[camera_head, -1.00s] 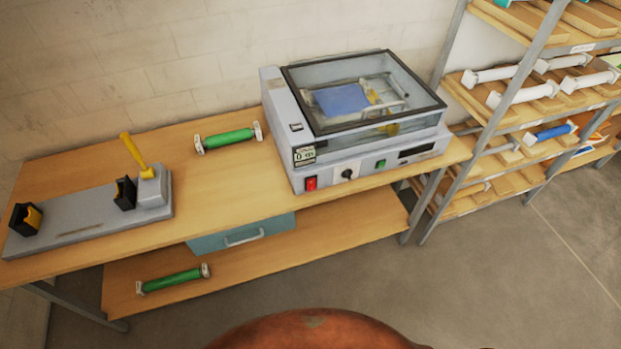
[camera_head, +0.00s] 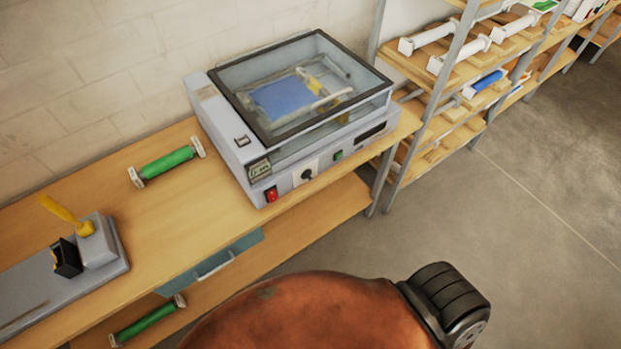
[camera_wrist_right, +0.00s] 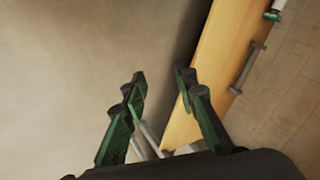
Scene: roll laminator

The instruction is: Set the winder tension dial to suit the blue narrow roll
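The laminator (camera_head: 228,128) is a grey box with a clear, dark-framed lid, standing on the workbench. Through the lid a blue sheet or roll (camera_head: 283,97) and yellow parts show; I cannot tell which. A black dial (camera_head: 307,174) on a white plate is on its front, between a red switch (camera_head: 271,194) and a green button (camera_head: 338,155). The dial's setting is too small to read. A blue roll (camera_head: 487,82) lies on the rack. My right gripper (camera_wrist_right: 160,84) is open and empty in the right wrist view, over the floor beside a wooden board edge. My left gripper is not in view.
The wooden workbench (camera_head: 190,215) holds a green roll (camera_head: 167,162) and a grey fixture with a yellow lever (camera_head: 58,209). Another green roll (camera_head: 148,320) lies on the lower shelf, below a teal drawer (camera_head: 195,276). Floor (camera_head: 530,190) is clear at right.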

